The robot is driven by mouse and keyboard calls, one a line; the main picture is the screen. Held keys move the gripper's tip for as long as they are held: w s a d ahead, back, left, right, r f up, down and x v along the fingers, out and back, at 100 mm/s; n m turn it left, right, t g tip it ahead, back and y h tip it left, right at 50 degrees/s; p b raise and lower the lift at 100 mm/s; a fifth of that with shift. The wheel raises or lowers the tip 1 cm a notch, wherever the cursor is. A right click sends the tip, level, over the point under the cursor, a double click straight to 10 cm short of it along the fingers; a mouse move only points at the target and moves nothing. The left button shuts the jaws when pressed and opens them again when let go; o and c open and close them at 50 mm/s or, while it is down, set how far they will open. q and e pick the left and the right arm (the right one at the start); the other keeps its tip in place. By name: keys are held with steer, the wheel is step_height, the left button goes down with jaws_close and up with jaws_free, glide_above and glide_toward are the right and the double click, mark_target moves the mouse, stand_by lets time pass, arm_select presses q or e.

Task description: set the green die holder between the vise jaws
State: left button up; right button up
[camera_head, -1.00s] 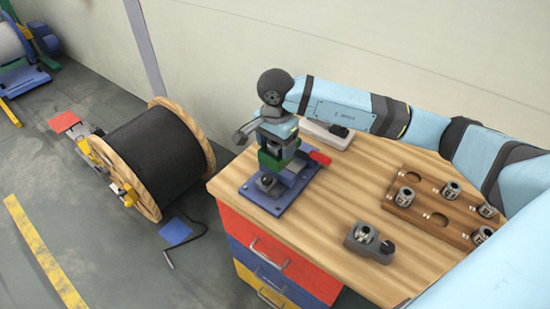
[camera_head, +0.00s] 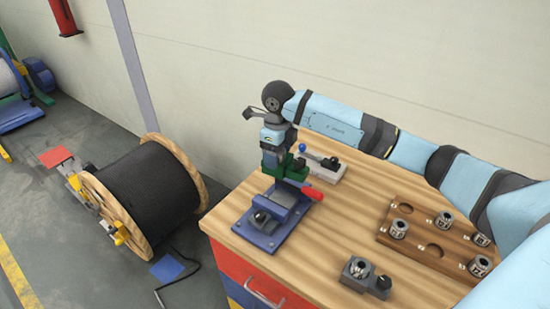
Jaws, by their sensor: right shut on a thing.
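My right gripper (camera_head: 273,160) points down at the back of the bench and is shut on the green die holder (camera_head: 290,169). The holder is partly hidden by the gripper. In the picture they appear just above and behind the blue vise (camera_head: 262,238), clear of the grey jaws (camera_head: 264,213) in front. How high the holder is above the vise is hard to tell. The vise has a red handle (camera_head: 313,193) on its right side. My left gripper is not in view.
Behind the vise lies a white block (camera_head: 328,174) with a dark tool and blue knob. A grey fixture (camera_head: 362,276) stands at the front. A wooden tray (camera_head: 421,240) at right holds several metal dies. A cable reel (camera_head: 150,195) stands left. Bench middle is clear.

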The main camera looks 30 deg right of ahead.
steer(key=shift+w+d+f+m, duration=0.1)
steer(key=shift+w+f+m, duration=0.05)
steer(key=shift+m, duration=0.25)
steer(key=shift+w+d+f+m+b, duration=0.15)
steer(key=shift+f+m+b, duration=0.25)
steer(key=shift+f, duration=0.75)
steer(key=shift+f+b, duration=3)
steer(key=shift+f, duration=1.65)
